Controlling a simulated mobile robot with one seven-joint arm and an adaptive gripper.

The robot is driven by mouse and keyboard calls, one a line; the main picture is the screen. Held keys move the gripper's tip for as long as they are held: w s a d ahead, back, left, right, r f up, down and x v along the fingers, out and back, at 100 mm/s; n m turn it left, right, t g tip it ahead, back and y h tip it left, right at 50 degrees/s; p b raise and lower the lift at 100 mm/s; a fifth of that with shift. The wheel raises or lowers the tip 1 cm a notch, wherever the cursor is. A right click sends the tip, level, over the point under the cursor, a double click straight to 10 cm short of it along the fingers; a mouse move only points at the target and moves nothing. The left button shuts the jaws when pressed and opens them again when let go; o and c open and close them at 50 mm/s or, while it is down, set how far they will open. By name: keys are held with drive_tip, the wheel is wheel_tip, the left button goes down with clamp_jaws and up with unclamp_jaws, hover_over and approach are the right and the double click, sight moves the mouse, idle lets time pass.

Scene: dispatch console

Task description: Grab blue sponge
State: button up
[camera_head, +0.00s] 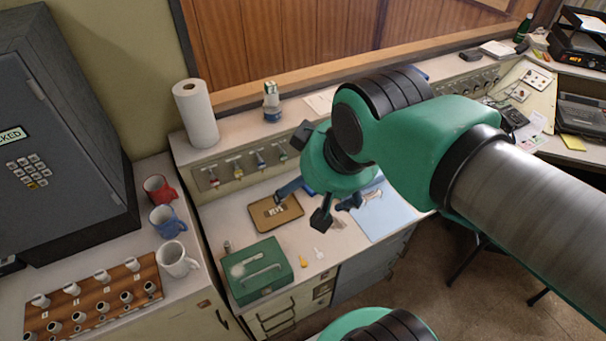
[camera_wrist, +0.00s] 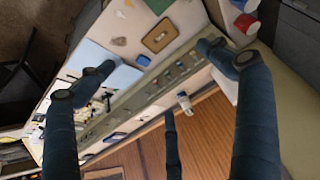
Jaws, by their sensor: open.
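My gripper (camera_head: 316,207) hangs open and empty above the desk, its dark fingers pointing down; in the wrist view (camera_wrist: 155,75) they stand wide apart. A small bright blue piece (camera_head: 308,190) lies on the desk beside the brown tray, partly hidden behind my gripper; it also shows in the wrist view (camera_wrist: 143,60), between the fingers. Another blue block (camera_wrist: 115,137) lies on the ledge above the console, and part of it shows behind my arm in the head view (camera_head: 421,74). I cannot tell which of the two is the sponge.
A brown tray (camera_head: 268,224), a green cash box (camera_head: 259,271) and a light blue sheet (camera_head: 384,222) lie on the desk. A paper towel roll (camera_head: 195,113) and a bottle (camera_head: 271,96) stand on the ledge. Mugs (camera_head: 166,221) stand at left beside a grey safe (camera_head: 60,130).

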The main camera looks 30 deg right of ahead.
drive_tip(key=w+d+f+n+g, duration=0.1)
drive_tip(key=w+d+f+n, duration=0.2)
drive_tip(key=w, duration=0.5)
drive_tip(key=w+d+f+n+g, duration=0.1)
drive_tip(key=w+d+f+n, duration=0.25)
drive_tip(key=w, duration=0.45)
drive_tip(key=w+d+f+n+g, duration=0.1)
drive_tip(key=w+d+f+n, duration=0.25)
drive_tip(key=w, duration=0.55)
drive_tip(key=w+d+f+n+g, duration=0.1)
drive_tip(key=w+d+f+n, duration=0.2)
drive_tip(key=f, duration=0.6)
drive_tip(key=w+d+f+n, duration=0.3)
drive_tip(key=w+d+f, duration=0.2)
drive_tip(key=f, duration=0.5)
drive_tip(key=w+d+f+n+g, duration=0.1)
drive_tip(key=w+d+f+n, duration=0.2)
drive_tip(key=f, duration=0.7)
drive_tip(key=shift+w+d+g+b, duration=0.35)
drive_tip(key=shift+w+d, duration=0.5)
drive_tip(key=shift+w, duration=0.4)
drive_tip(key=shift+f+b, duration=0.65)
drive_tip(key=shift+f, duration=3.6)
